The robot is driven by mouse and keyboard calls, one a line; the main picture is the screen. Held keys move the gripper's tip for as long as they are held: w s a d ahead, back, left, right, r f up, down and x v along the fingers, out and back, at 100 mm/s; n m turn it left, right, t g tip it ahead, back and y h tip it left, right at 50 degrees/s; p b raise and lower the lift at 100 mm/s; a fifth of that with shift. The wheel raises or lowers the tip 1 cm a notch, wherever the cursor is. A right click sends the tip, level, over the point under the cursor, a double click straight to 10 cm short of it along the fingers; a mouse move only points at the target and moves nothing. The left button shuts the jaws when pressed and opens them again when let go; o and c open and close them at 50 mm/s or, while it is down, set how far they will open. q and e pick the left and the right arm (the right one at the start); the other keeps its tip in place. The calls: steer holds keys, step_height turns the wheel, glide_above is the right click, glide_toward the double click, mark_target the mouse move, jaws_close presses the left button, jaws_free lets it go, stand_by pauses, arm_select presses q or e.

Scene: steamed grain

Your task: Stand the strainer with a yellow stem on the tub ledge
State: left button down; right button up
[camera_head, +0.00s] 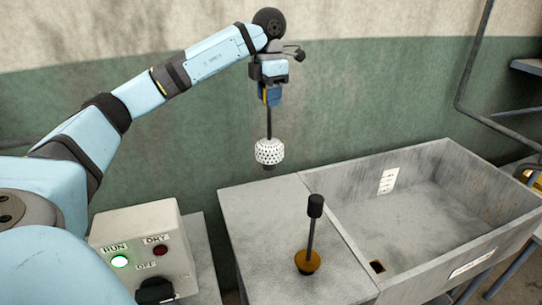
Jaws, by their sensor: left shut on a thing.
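My left gripper (269,101) is shut on a strainer and holds it in the air, head down. The strainer has a white perforated round head (269,151) and a thin stem that looks dark below the fingers; its upper end is hidden in the gripper. A small yellow patch shows at the fingers, but I cannot tell whether it belongs to the stem. In the picture the strainer appears above the back of the flat grey tub ledge (262,222), apart from it. The ledge joins the left side of the grey tub (405,215). My right gripper is out of view.
A tool with a black top, dark stem and orange-brown base (307,262) stands upright on the ledge near the tub. The ledge's back and left parts are clear. A control box (145,245) with a lit green lamp stands at left. A pipe (468,75) runs down the wall.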

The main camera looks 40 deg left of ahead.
mark_target(269, 141)
arm_select(q)
step_height(269, 141, down, 14)
steer(key=shift+r, duration=0.1)
stand_by(0.4)
steer(key=shift+s, duration=0.1)
steer(key=c, duration=0.8)
jaws_free()
steer(key=shift+f, duration=0.2)
step_height(269, 141, up, 12)
steer(key=shift+r, duration=0.2)
steer(key=shift+f, duration=0.1)
